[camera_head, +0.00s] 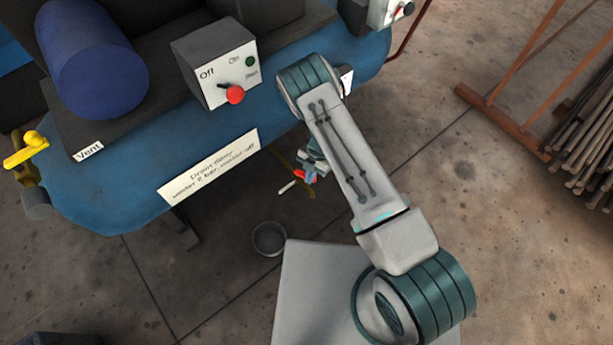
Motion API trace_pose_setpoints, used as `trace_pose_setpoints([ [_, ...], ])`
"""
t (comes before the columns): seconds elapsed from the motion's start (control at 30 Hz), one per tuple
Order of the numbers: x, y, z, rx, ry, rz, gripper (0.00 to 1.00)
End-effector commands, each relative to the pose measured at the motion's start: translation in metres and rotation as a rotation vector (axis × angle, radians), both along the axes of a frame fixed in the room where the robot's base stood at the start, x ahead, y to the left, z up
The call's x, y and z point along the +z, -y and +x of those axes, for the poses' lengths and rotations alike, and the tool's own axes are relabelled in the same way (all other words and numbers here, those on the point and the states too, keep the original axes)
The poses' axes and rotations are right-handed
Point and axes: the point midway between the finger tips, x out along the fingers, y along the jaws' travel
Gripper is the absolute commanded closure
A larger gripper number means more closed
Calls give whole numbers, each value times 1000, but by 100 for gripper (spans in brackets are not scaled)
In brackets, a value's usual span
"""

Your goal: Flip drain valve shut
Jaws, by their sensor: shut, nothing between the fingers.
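My arm reaches over the front of the blue tank (110,205) and bends down below its right part. My gripper (306,172) is small there, shut and empty, partly hidden by my own arm. A small red piece with a pale tip (288,187) shows right at the gripper, under the tank's edge. It may be the drain valve's handle; whether the gripper touches it and how the handle is turned cannot be told. A paper label (209,167) with handwriting about the drain is on the tank, left of the gripper.
A grey switch box (217,62) with a red knob (235,94) stands on top of the tank. A yellow valve (25,149) is at the left end by a "Vent" label (88,151). A grey cup (269,238) is on the floor. A rack (515,120) and rods stand right.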

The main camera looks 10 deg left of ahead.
Motion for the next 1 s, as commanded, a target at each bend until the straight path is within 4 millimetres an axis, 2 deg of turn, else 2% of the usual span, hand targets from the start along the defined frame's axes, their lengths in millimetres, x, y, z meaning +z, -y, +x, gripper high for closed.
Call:
trace_pose_setpoints([
  [0.53, 0, 4, 6, -6, 0, 0, 100],
  [1.0, -2, 0, 0, -6, -2, 1, 100],
])
